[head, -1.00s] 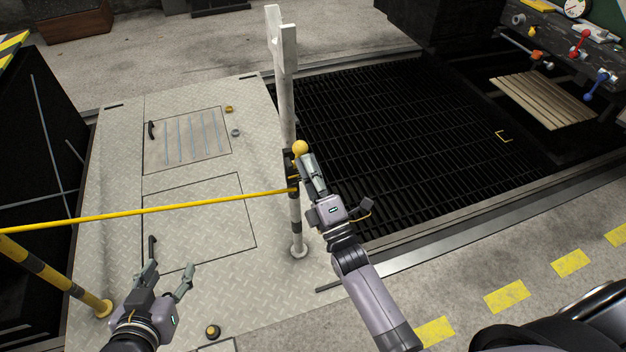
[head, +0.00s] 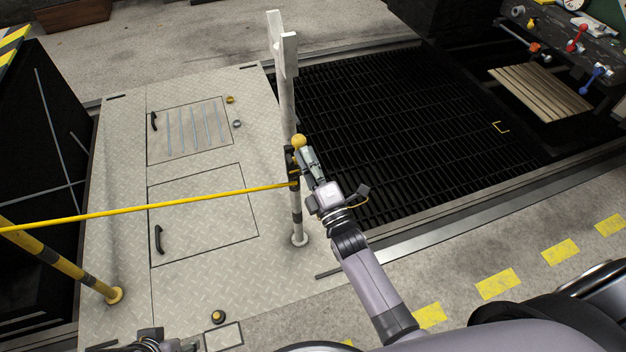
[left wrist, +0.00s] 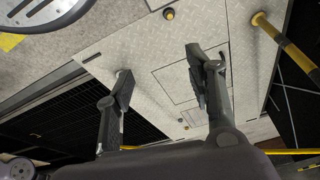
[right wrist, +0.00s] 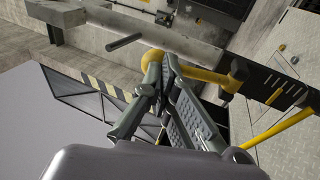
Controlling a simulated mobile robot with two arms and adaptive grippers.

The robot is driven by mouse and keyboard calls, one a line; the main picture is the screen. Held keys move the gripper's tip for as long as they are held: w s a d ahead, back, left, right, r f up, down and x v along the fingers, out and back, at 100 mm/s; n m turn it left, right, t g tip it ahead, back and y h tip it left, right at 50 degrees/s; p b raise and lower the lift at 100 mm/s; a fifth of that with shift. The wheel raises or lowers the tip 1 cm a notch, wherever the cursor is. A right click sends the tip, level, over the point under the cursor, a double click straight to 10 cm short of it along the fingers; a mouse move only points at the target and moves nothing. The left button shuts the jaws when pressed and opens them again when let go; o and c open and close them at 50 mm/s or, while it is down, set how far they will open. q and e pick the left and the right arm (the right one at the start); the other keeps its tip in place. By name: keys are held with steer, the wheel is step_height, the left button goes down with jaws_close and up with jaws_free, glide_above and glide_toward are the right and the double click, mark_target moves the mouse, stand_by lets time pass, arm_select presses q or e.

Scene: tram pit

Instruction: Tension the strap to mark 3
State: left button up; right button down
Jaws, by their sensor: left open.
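A yellow strap (head: 150,205) runs from the left edge to a dark ratchet unit (head: 293,168) on the pale post (head: 287,100). A lever with a round yellow knob (head: 299,142) belongs to this unit. My right gripper (head: 304,152) is at the knob. In the right wrist view its fingers (right wrist: 162,66) are close together on the knob (right wrist: 152,57), partly covering it.
A yellow-black post (head: 75,272) stands left on the floor plate with hatches (head: 200,222). A dark grating (head: 400,130) lies right of the pale post. A bench with coloured levers (head: 570,45) is at the back right.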

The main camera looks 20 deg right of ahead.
arm_select(q)
steer(key=s+p+x, duration=0.1)
steer(key=p+x, duration=0.1)
steer(key=x, duration=0.7)
steer(key=shift+s+f+g, duration=0.3)
steer(key=shift+f, duration=0.3)
arm_select(e)
steer(key=shift+w+r+g, duration=0.2)
steer(key=shift+w+g, duration=0.15)
steer(key=shift+g, duration=0.15)
arm_select(q)
steer(key=shift+w+d, duration=0.1)
steer(key=shift+w, duration=0.05)
stand_by(0.4)
